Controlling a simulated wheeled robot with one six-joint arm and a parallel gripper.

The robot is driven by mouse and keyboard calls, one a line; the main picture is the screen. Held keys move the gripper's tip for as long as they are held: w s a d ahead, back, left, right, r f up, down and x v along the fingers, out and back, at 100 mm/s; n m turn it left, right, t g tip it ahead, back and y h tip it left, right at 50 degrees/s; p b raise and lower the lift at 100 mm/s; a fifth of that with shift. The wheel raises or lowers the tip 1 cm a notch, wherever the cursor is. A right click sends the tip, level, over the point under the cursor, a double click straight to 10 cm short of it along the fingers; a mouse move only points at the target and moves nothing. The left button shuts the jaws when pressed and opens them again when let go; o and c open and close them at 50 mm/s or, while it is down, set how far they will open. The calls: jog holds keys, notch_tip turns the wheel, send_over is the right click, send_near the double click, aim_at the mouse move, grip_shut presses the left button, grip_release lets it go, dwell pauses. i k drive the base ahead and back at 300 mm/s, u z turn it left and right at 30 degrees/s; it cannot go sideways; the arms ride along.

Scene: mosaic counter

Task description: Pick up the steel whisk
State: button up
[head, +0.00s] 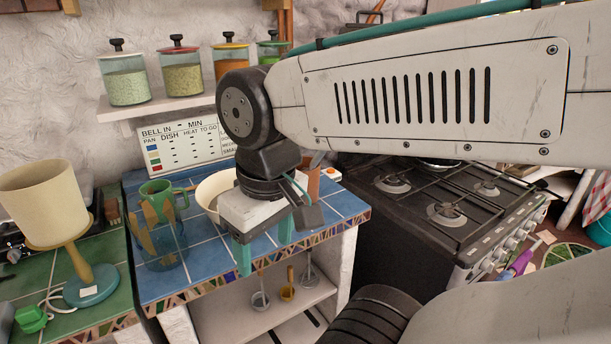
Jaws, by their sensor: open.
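I cannot make out a steel whisk for certain in the head view. My gripper (264,246) points down over the front edge of the blue tiled counter (215,262), with its two teal fingers apart and nothing seen between them. A cream bowl (208,192) stands behind it, partly hidden by my wrist. A blue glass jar (163,255) with wooden utensils stands to the left. Several utensils hang below the counter edge, among them a grey metal one (309,277) and a brass-coloured one (288,292); their exact shapes are too small to tell.
A green mug (166,193) stands behind the jar. A lamp (48,205) stands on the green tiled counter at left. A black stove (415,225) is at right. A sign (180,148) and a jar shelf (165,103) are behind. Some blue tile left of my gripper is bare.

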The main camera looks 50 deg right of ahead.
aim_at(318, 158)
jog(key=z, duration=1)
